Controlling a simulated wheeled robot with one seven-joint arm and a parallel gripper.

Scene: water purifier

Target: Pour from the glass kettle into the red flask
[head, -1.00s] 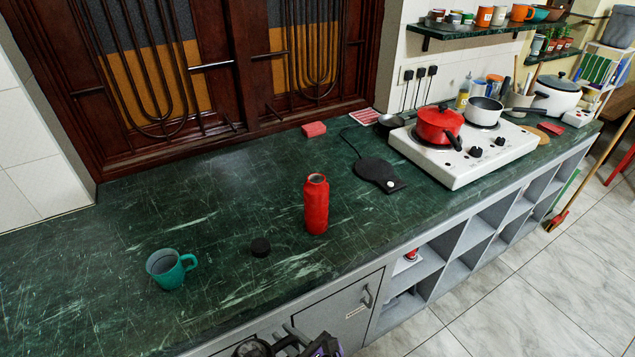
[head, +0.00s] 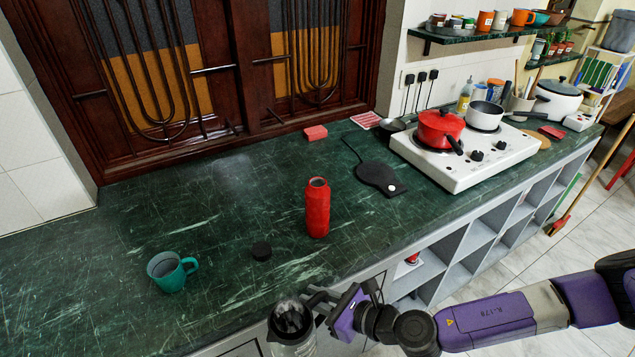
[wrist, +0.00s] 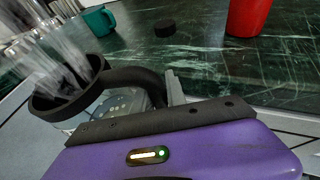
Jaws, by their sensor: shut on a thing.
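The red flask (head: 317,208) stands upright on the green counter, its top open. It also shows at the top right of the wrist view (wrist: 248,15). The glass kettle (head: 291,325) has a black rim and black handle and hangs at the counter's front edge, lower left of the flask and apart from it. In the wrist view the kettle (wrist: 68,95) is at the left, its handle reaching to my gripper. My gripper (head: 328,306) is shut on the kettle's handle. The fingertips are partly hidden.
A black cap (head: 261,251) lies left of the flask, and a teal mug (head: 170,271) stands farther left. A black kettle base (head: 378,177) lies behind right. A white stove (head: 465,160) carries a red pot (head: 439,126).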

